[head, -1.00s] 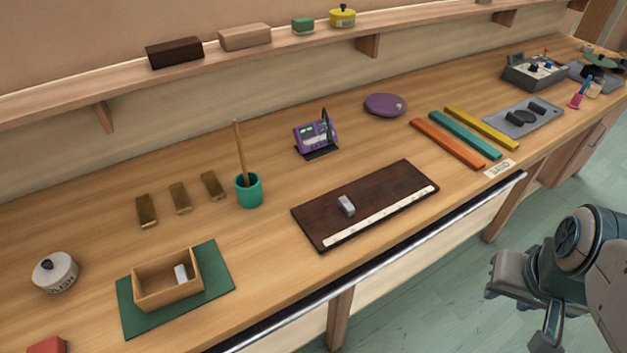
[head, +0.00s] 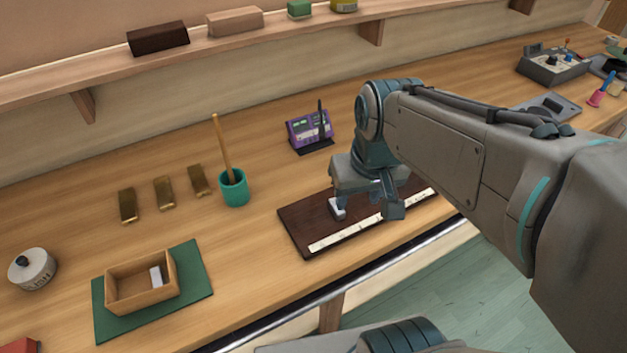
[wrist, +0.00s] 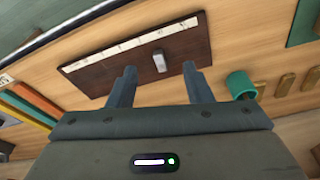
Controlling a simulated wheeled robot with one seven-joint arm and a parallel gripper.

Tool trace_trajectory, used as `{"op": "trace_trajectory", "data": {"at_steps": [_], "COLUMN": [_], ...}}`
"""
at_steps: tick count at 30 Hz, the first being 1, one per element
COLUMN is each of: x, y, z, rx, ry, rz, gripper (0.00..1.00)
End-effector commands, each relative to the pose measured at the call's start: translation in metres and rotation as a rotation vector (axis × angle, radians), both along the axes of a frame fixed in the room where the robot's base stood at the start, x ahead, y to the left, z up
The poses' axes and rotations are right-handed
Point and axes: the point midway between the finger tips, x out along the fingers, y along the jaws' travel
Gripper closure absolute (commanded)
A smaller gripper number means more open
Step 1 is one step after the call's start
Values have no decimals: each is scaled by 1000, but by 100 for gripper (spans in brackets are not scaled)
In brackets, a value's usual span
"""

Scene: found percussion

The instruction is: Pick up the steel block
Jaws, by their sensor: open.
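The steel block (head: 337,208), small and silver-grey, lies on the dark brown board (head: 292,226) with a white marked strip. In the wrist view the block (wrist: 159,62) shows whole between the two spread fingertips of my gripper (wrist: 159,68). The jaws are open and empty. I cannot tell how high the fingertips are above the board.
A wooden box (head: 118,300) holding a pale block (head: 156,275) stands on a green mat (head: 196,290). A teal cup (head: 235,190) with a stick stands left of the board, and a purple device (head: 308,133) behind it. Three brass bars (head: 164,193) lie farther left.

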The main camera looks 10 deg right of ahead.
Motion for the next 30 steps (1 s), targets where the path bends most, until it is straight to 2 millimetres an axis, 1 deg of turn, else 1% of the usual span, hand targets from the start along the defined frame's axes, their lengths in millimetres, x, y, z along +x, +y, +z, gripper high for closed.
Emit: {"op": "trace_trajectory", "data": {"at_steps": [1,6,9,13,17,20,27,30], "x": [15,63,87,110,121,123,122,122], "y": [1,6,8,9,9,8,8,7], "z": [-6,-10,-15,-20,-24,-34,-81,-96], "rx": [2,-3,-14,-31,-41,-43,-43,-42], "ry": [26,110,153,191,212,218,219,218], "rz": [23,109,152,185,198,200,198,198], "gripper": [55,55,55,55,55,55,55,55]}}
